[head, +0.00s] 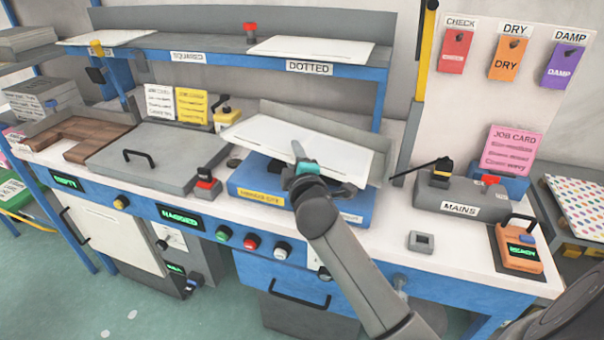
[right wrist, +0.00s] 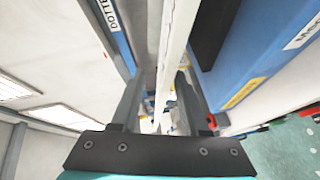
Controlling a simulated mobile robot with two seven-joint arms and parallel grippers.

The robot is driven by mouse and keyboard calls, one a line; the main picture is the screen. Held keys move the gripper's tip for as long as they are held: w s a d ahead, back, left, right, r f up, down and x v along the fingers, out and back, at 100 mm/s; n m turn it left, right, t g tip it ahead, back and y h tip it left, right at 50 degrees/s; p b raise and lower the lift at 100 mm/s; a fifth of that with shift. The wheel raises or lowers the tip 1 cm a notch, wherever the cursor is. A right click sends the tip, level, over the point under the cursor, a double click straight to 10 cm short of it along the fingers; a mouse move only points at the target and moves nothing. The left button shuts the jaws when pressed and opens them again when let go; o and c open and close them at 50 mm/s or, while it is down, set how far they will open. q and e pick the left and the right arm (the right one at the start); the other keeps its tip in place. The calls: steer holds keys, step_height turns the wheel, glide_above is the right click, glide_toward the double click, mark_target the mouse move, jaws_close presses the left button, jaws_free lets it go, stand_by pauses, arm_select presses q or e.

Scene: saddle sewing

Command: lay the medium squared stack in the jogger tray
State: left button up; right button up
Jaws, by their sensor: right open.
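A white paper stack (head: 318,147) lies tilted over the grey jogger tray (head: 330,129) on its blue base (head: 262,188), in the middle of the bench in the head view. The tray's grey wall stands behind the stack, whose left corner reaches the tray's left end. My right gripper (head: 298,152) is at the stack's front edge. In the right wrist view the fingers of this gripper (right wrist: 160,98) are apart, with the white stack edge (right wrist: 178,35) running up between them. Whether the fingers touch the paper I cannot tell. My left gripper is not in view.
A grey lidded box (head: 150,160) is left of the jogger. The MAINS box (head: 460,205) is to its right. A small grey block (head: 421,242) lies on the bench front.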

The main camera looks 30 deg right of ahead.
steer(key=p+v, duration=0.1)
steer(key=v, duration=1.3)
steer(key=shift+s, duration=0.15)
steer(key=shift+r, duration=0.1)
steer(key=a+f+g+y, duration=0.3)
steer(key=f, duration=1.5)
steer(key=s+a+f+m+g+y, duration=0.15)
steer(key=s+f, duration=0.25)
steer(key=f, duration=0.5)
steer(key=s+a+f+m+g, duration=0.2)
steer(key=s+f+g, duration=0.15)
steer(key=f, duration=0.55)
steer(key=s+f+m+g, duration=0.1)
steer(key=s+f+g, duration=0.1)
steer(key=s+f, duration=0.3)
steer(key=s+f+m+g, duration=0.2)
steer(key=s+f, duration=0.4)
steer(key=s, duration=0.8)
steer(key=s+f+m+g+y, duration=0.1)
steer(key=s+f+m+g, duration=0.1)
steer(key=s+f, duration=0.4)
steer(key=s, duration=0.4)
steer(key=shift+g, duration=0.3)
